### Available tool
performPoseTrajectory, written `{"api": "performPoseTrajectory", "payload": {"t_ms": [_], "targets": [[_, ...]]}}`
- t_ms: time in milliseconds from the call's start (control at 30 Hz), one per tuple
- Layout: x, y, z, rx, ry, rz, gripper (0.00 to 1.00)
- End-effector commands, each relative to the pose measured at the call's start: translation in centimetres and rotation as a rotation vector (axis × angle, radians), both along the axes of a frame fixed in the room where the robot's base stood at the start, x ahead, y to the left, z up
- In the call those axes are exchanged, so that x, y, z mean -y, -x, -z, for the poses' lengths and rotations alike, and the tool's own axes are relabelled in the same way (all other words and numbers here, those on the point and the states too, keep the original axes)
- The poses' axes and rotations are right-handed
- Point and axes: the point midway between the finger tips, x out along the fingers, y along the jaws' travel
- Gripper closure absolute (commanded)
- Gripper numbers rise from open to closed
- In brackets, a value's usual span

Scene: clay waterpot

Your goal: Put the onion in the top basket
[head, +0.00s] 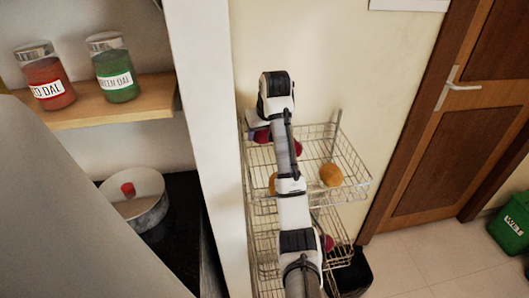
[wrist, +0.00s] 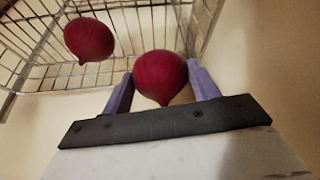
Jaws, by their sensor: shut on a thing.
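My gripper (wrist: 161,76) is shut on a dark red onion (wrist: 160,76), with one purple finger on each side of it. In the wrist view the held onion is close to the wire side of the top basket (wrist: 138,22). A second red onion (wrist: 89,40) is inside that basket, to the left. In the head view my arm reaches up over the top basket (head: 352,160), and my gripper is at its back left, largely hidden by the arm. A red onion (head: 297,148) shows there just right of the arm.
An orange-brown round item (head: 331,174) lies in the top basket. A lower wire basket (head: 262,250) holds a red item (head: 327,243). A white pillar (head: 205,140) stands close on the left, and a brown door (head: 440,130) is on the right.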

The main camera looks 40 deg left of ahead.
Motion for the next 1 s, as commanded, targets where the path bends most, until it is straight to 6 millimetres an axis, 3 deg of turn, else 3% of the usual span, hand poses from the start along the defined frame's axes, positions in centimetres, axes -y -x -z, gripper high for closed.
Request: {"api": "performPoseTrajectory", "payload": {"t_ms": [567, 900, 933, 1000], "targets": [[0.1, -0.1, 6.2, 0.001, -0.001, 0.002, 0.65], [0.1, -0.1, 6.7, 0.002, -0.002, 0.001, 0.65], [0.1, -0.1, 6.8, 0.001, -0.002, 0.001, 0.39], [0.1, -0.1, 6.7, 0.002, -0.002, 0.001, 0.31]]}}
